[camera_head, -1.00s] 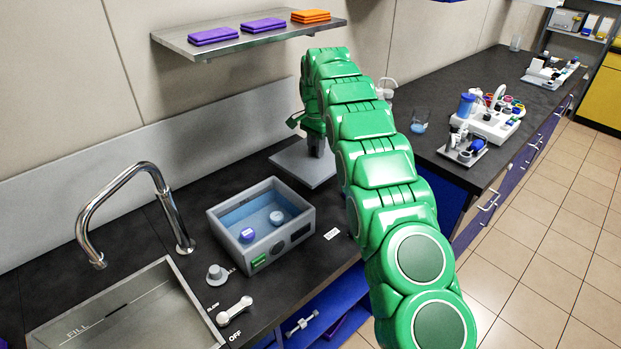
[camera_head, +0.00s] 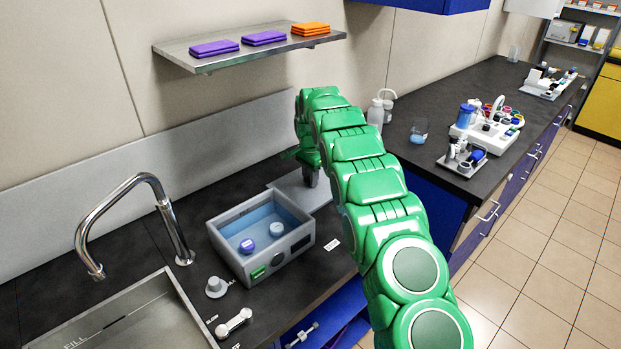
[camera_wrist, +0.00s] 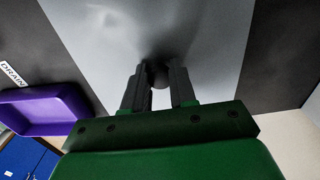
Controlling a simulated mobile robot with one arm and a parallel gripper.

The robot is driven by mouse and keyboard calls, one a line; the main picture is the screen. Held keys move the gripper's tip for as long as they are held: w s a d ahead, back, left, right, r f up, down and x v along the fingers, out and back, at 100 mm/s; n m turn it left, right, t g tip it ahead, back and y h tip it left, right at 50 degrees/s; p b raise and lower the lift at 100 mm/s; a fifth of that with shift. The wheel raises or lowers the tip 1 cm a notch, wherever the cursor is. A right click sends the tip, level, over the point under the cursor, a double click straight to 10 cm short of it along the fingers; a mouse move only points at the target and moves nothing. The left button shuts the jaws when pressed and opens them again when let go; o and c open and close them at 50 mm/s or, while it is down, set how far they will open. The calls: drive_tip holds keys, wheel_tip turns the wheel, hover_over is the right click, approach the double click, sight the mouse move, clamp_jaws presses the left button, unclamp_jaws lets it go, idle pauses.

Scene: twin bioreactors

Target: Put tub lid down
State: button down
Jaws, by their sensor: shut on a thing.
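The tub lid is a flat grey plate (camera_head: 316,198) just behind and to the right of the open tub (camera_head: 222,247) in the head view. It is apart from the tub, and it lies level, at or close above the dark counter; I cannot tell if it touches. In the wrist view the lid (camera_wrist: 215,45) fills the middle of the picture. My gripper (camera_wrist: 158,82) is shut on the lid's small round knob (camera_wrist: 158,72). In the head view my green arm hides part of the lid and most of the gripper.
Inside the tub are a purple-capped piece (camera_head: 247,246) and a grey-capped one (camera_head: 276,229). A faucet (camera_head: 150,180) and sink (camera_head: 120,320) are at the left. A shelf (camera_head: 180,52) hangs above. A purple tray (camera_wrist: 45,108) shows at left in the wrist view.

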drive_tip(key=shift+f, duration=0.15)
drive_tip(key=c, duration=0.9)
unclamp_jaws()
